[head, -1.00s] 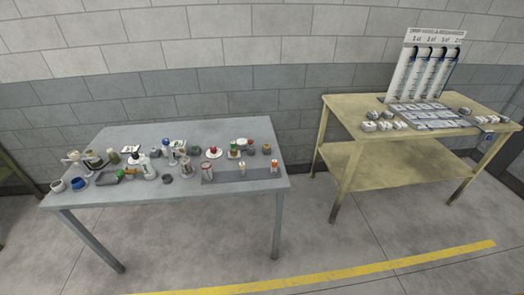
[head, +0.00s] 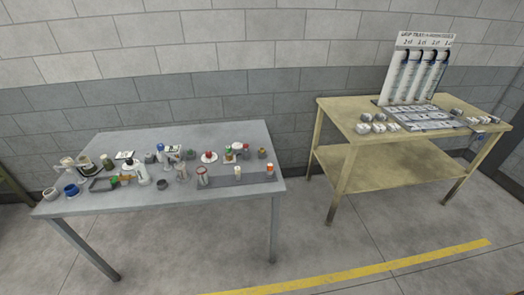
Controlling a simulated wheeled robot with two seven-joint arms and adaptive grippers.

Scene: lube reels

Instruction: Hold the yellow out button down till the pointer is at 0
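Neither of my grippers is in the head view. A grey metal table (head: 200,133) stands at the left with many small items on it. I cannot make out a yellow out button or a pointer at this size. A white disc with a red top (head: 209,157) sits near the table's middle.
A dark grey mat (head: 255,179) lies at the grey table's front right, with a few small containers on it. The beige table has a lower shelf (head: 370,172) that is bare. Open floor lies in front, with a yellow floor line (head: 370,268). A block wall is behind.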

